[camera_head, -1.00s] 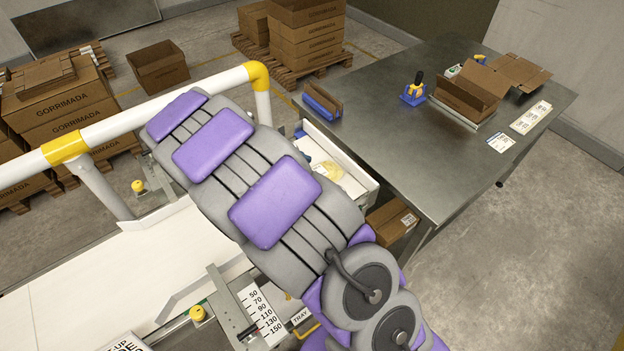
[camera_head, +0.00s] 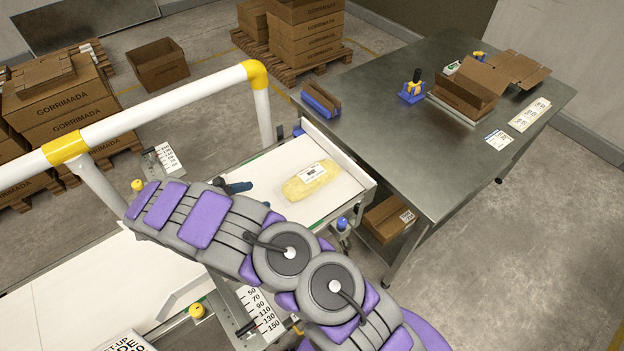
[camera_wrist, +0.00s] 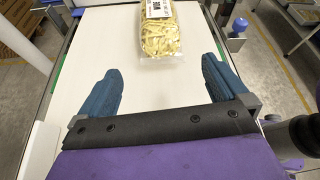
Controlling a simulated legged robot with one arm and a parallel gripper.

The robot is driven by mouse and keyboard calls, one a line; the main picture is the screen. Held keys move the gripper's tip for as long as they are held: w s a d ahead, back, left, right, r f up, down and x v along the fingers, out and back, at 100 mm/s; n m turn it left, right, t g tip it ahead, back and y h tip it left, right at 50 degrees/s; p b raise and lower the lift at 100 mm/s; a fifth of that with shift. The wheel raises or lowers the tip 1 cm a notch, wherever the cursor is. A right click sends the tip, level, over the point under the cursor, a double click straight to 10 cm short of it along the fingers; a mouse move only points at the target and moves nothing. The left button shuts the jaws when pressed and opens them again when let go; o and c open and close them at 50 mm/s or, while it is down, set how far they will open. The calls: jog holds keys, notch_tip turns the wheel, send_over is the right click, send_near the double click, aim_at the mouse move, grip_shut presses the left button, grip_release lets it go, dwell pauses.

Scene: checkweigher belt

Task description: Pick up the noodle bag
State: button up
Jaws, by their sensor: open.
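The noodle bag (camera_head: 311,180) is a clear bag of yellow noodles with a white label, lying on the white belt (camera_head: 262,178) near its far end. It also shows at the top middle of the wrist view (camera_wrist: 160,32). My gripper (camera_wrist: 161,82) is open, its two blue fingers spread apart over the belt. The bag lies ahead of the fingertips, roughly centred between them, and nothing is between the fingers. In the head view a blue finger of my gripper (camera_head: 238,187) shows left of the bag, apart from it; the rest is mostly hidden behind my arm.
A steel table (camera_head: 400,150) stands beyond the belt's end, holding an open carton (camera_head: 465,90), a blue tape dispenser (camera_head: 412,92) and label sheets. A white and yellow rail (camera_head: 160,110) runs along the belt's far side. A blue-capped post (camera_head: 342,223) stands at the belt's near edge.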

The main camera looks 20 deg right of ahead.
aim_at(287, 191)
jog(key=x, duration=0.3)
jog(key=b+x, duration=0.1)
jog(key=x, duration=0.4)
jog(key=shift+w+d+f, duration=0.15)
jog(key=shift+w+f, duration=0.05)
jog(key=shift+f, duration=0.2)
jog(key=shift+f+b+x, duration=0.15)
jog(key=shift+b+x, duration=0.25)
jog(key=shift+x, duration=0.95)
jog(key=shift+f+b+x, duration=0.15)
jog(key=shift+b+x, duration=0.25)
jog(key=shift+x, duration=0.9)
jog(key=shift+s, duration=0.1)
jog(key=c, duration=1.2)
notch_tip(287, 191, up, 28)
jog(key=p, duration=1.6)
jog(key=shift+r+p, duration=0.1)
jog(key=shift+p, duration=0.2)
